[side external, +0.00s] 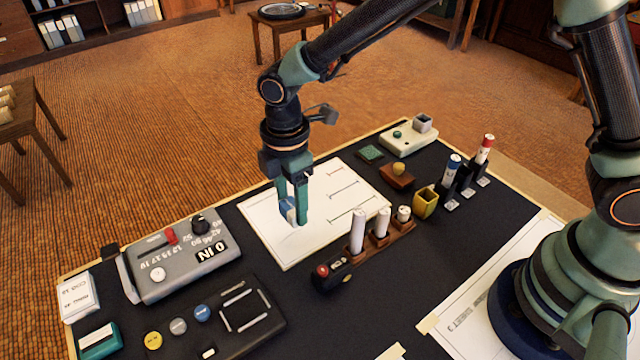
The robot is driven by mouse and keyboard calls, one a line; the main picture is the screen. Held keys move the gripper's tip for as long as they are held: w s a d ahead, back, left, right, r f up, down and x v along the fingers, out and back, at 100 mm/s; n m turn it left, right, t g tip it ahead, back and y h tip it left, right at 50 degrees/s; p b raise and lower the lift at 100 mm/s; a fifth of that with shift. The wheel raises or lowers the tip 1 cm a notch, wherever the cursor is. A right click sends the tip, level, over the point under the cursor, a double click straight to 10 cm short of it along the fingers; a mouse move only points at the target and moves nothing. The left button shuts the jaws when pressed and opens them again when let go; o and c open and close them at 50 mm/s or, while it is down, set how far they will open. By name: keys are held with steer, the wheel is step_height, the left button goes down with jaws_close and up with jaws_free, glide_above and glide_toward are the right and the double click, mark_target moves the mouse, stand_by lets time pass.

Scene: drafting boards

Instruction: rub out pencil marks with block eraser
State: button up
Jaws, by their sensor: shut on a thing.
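My gripper (294,205) points down over the left part of a white paper sheet (272,245). It is shut on a small block eraser (287,209), blue and white, partly hidden by the fingers. The eraser is at or just above the sheet; I cannot tell whether it touches. Several thin dark pencil lines (343,194) show on the right half of the sheet, to the right of my gripper.
A wooden rack (378,246) with white cylinders and a black device with a red button (332,272) stand near the sheet's front right edge. A grey dial box (185,262) is at left. A yellow cup (425,203) and upright markers (452,168) stand right.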

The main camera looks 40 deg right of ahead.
steer(key=shift+f, duration=2.4)
steer(key=shift+f, duration=0.65)
stand_by(0.6)
steer(key=shift+a, duration=0.1)
steer(key=shift+a, duration=1.45)
steer(key=shift+d, duration=0.2)
steer(key=shift+d, duration=2.9)
steer(key=shift+a, duration=0.1)
